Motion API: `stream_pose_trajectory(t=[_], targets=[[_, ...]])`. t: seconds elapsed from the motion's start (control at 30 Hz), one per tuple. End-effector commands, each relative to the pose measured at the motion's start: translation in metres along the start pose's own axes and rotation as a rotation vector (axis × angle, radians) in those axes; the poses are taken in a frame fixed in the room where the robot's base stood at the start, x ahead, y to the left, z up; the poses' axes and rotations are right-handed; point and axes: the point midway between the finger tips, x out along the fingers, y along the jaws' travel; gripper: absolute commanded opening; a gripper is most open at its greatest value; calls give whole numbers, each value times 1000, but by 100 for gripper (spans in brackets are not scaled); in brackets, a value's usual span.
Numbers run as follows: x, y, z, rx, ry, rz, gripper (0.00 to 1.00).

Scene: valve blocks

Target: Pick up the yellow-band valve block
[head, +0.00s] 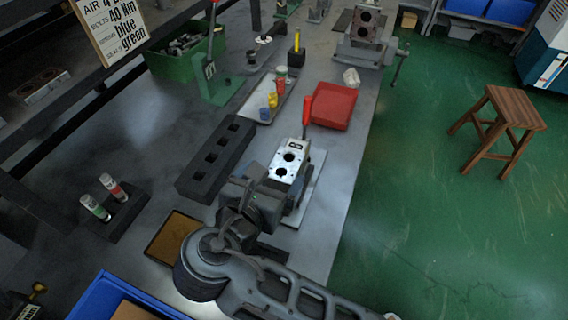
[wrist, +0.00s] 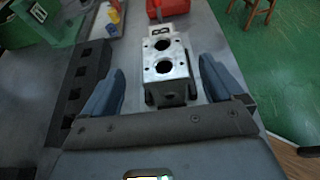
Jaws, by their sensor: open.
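A silver valve block (head: 289,160) with two dark round bores and a "B" mark stands on the bench in front of my gripper (head: 275,187). The block fills the middle of the wrist view (wrist: 166,66). My gripper is open, with one blue-grey finger to the left of the block and one to the right; gaps show on both sides. I cannot make out a yellow band on this block. A second block with two bores (head: 366,24) sits in a fixture at the far end of the bench. Another (head: 40,84) lies on the left shelf.
A black rack with square pockets (head: 216,155) lies left of the block. A tray of coloured caps (head: 251,109) is farther back. Green floor lies right of the bench.

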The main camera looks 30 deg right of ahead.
Motion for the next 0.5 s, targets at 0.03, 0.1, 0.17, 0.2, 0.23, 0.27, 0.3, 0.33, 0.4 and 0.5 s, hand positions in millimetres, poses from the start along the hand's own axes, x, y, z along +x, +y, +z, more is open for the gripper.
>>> stream_pose_trajectory(t=[0.03, 0.1, 0.17, 0.2, 0.23, 0.27, 0.3, 0.33, 0.4, 0.5], targets=[[6, -1, 0, -1, 0, -3, 94], [13, -1, 0, -1, 0, -2, 94], [19, -1, 0, 0, 0, -2, 94], [22, -1, 0, 0, 1, -1, 94], [25, -1, 0, 0, 1, -1, 94], [28, -2, 0, 0, 0, 0, 94], [34, -2, 0, -1, 0, -2, 94], [39, -3, 0, -1, 0, -2, 94], [49, -4, 0, -1, 0, -2, 94], [62, -4, -1, -1, 1, -1, 94]])
